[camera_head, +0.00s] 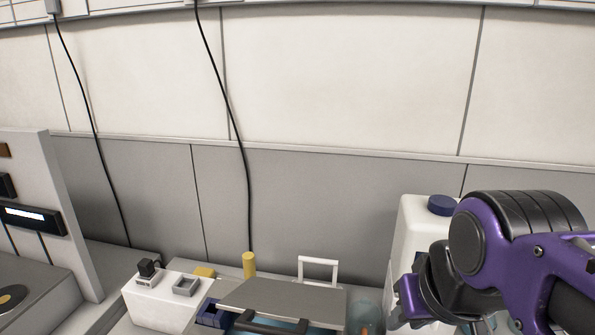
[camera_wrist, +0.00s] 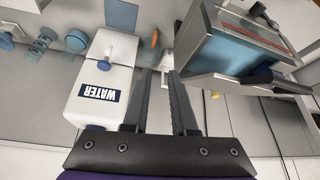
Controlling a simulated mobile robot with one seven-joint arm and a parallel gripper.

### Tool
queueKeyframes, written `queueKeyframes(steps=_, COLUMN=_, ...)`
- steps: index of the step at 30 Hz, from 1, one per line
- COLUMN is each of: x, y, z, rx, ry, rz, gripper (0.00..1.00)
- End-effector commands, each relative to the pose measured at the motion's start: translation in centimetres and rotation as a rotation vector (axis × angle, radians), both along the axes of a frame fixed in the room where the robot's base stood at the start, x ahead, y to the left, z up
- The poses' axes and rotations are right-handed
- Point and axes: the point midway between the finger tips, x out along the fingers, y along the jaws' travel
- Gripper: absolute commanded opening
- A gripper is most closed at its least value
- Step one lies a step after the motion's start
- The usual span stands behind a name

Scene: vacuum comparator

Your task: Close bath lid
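The bath stands low in the head view, cut off by the bottom edge. Its grey lid (camera_head: 285,293) looks raised and tilted, with blue showing beneath its front edge. A dark bar handle (camera_head: 270,323) runs along the front. In the wrist view, which is turned over, the bath (camera_wrist: 235,55) is a grey and blue box at the upper right, beside and apart from my fingers. My gripper (camera_wrist: 161,72) is open and empty, with a gap between its two fingers. In the head view my arm is at the right; its fingertips are hidden.
A white water jug (camera_head: 412,235) with a blue cap stands right of the bath, near my arm; it shows beside my fingers in the wrist view (camera_wrist: 85,75). A white box (camera_head: 155,305) and yellow cylinder (camera_head: 249,264) stand left and behind. Cables hang along the wall.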

Motion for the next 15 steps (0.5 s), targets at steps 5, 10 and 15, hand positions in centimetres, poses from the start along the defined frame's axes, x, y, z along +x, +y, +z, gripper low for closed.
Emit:
queueKeyframes(steps=5, x=0.7, y=1.5, z=2.1, rx=0.055, ry=0.031, rz=0.130, gripper=0.46)
queueKeyframes(steps=10, x=1.6, y=2.9, z=4.6, rx=0.117, ry=0.093, rz=0.297, gripper=0.46)
queueKeyframes(steps=15, x=2.7, y=4.0, z=6.4, rx=0.159, ry=0.164, rz=0.455, gripper=0.46)
